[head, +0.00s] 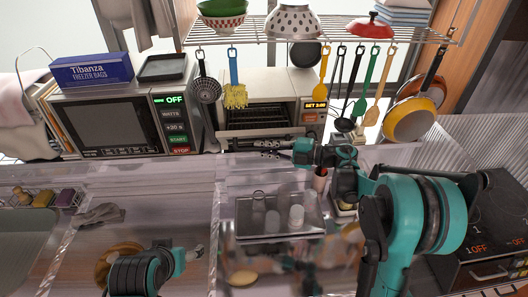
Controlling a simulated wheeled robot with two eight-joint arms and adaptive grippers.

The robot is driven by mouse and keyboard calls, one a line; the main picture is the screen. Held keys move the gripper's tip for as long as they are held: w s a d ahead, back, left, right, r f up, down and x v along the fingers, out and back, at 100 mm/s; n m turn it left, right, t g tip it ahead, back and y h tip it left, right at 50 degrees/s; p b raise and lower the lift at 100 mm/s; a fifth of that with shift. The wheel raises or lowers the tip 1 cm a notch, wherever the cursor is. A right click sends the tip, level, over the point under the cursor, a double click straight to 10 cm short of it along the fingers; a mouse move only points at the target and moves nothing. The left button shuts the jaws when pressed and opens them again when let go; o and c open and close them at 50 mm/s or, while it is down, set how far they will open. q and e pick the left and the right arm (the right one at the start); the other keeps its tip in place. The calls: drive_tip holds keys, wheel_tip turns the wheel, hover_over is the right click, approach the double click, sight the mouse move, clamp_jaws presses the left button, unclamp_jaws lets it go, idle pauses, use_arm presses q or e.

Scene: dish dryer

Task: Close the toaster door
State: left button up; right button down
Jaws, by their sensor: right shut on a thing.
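The toaster (308,117) is a cream toaster oven at the back of the counter, with an orange display on its right side. Its dark rack interior shows at the front. The toaster door (255,133) is folded down and open, its edge toward me. My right gripper (270,148) reaches in from the right to the front edge of the door and is shut on it; the fingers hide part of that edge. My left gripper (200,252) hangs low at the left, away from the toaster, and is too small to read.
A microwave (118,123) stands left of the toaster, with a freezer-bag box (92,72) on top. A tray (245,218) with glasses lies in front.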

drive_tip(key=w+r+m+p, duration=0.2)
drive_tip(key=w+r+m+g+h+p, duration=0.1)
drive_tip(key=w+r, duration=0.1)
drive_tip(key=r, duration=0.1)
drive_tip(key=shift+w+r+m+g+p, duration=0.1)
drive_tip(key=shift+m+g+p, duration=0.2)
drive_tip(key=shift+m+p, duration=0.1)
drive_tip(key=shift+w+r, duration=0.15)
drive_tip(key=shift+w, duration=0.1)
drive_tip(key=shift+w+r+p, duration=0.4)
drive_tip(key=shift+w+p, duration=0.05)
drive_tip(key=shift+w, duration=0.3)
drive_tip(key=c, duration=1.8)
unclamp_jaws()
drive_tip(key=shift+d, duration=0.1)
